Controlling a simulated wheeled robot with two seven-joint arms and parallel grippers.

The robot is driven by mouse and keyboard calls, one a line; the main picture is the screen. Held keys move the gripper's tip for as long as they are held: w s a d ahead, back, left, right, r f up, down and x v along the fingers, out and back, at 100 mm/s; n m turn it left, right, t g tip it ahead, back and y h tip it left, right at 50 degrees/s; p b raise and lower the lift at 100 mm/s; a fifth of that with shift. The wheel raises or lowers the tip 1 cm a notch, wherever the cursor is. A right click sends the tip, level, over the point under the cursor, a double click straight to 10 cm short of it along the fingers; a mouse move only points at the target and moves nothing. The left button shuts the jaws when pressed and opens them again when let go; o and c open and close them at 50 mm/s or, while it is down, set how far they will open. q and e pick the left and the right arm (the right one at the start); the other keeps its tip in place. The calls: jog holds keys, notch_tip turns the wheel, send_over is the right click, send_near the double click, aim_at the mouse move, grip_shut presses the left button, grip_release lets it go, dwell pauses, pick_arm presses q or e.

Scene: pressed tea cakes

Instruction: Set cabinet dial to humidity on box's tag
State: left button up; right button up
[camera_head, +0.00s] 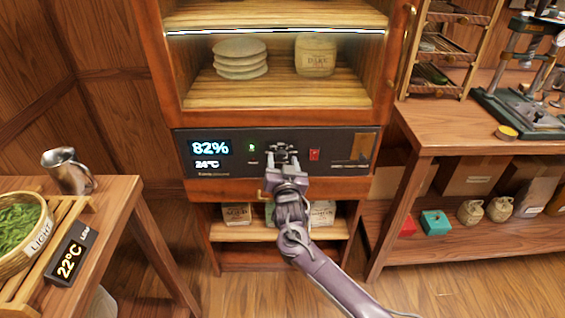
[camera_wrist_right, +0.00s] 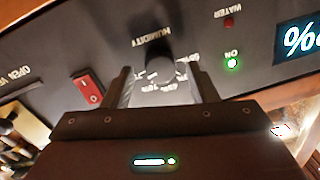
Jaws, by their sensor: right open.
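The cabinet's dark control panel (camera_head: 344,165) has a display (camera_head: 210,148) reading 82% and 24°C. My right gripper (camera_head: 284,157) is in front of the panel, its jaws open. In the right wrist view the round dark humidity dial (camera_wrist_right: 160,69) lies between the two spread fingers; I cannot tell whether they touch it. Its scale marks are too blurred to read. I see no legible humidity tag on a box. My left gripper is out of view.
A red switch (camera_head: 314,155) and a green light (camera_head: 252,147) flank the dial. Stacked round cakes (camera_head: 240,58) sit on the shelf. At left a table holds a basket (camera_head: 45,232), a metal jug (camera_head: 68,172) and a 22°C display (camera_head: 70,254). A wooden bench (camera_head: 440,127) stands right.

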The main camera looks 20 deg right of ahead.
jog(key=shift+w, duration=0.1)
jog(key=c, duration=1)
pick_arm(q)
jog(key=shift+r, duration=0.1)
pick_arm(e)
jog(key=shift+r, duration=0.1)
jog(key=n+p, duration=0.4)
jog(key=n, duration=0.2)
jog(key=shift+a+r, duration=0.1)
jog(key=shift+r, duration=0.05)
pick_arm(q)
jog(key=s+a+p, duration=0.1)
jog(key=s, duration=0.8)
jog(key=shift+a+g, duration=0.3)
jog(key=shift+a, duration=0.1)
pick_arm(e)
jog(key=shift+n, duration=0.7)
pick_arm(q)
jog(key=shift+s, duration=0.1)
pick_arm(e)
jog(key=o, duration=1)
jog(key=shift+g, duration=0.3)
